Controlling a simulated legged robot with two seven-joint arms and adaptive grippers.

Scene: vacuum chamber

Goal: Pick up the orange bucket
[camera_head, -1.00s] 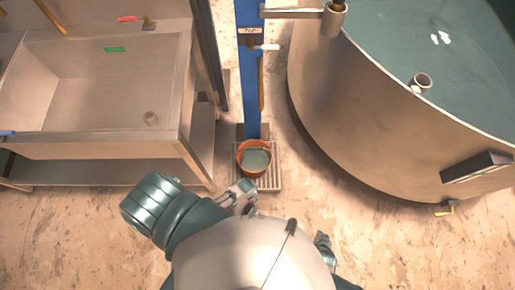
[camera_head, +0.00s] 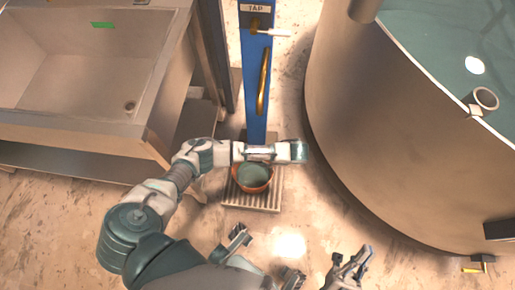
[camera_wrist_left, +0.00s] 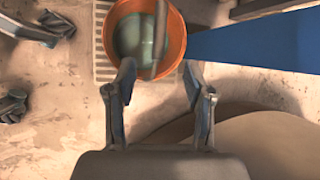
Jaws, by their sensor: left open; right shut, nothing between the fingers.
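The orange bucket (camera_head: 264,187) stands on a slatted grate below the blue tap post. In the left wrist view the bucket (camera_wrist_left: 178,38) holds something teal, and a greyish-brown bar crosses its opening. My left gripper (camera_wrist_left: 160,67) is open and empty; its fingertips show over the bucket's near rim, one to each side, and I cannot tell whether they touch it. In the head view my left arm reaches across just above the bucket and covers its far side; the left fingers are hidden there. My right gripper (camera_head: 352,259) is shut and empty at the bottom, away from the bucket.
The blue tap post (camera_head: 256,95) rises directly behind the bucket. A large round tank (camera_head: 390,130) stands to the right and a metal sink (camera_head: 80,128) to the left. The grate (camera_head: 240,206) lies on open floor.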

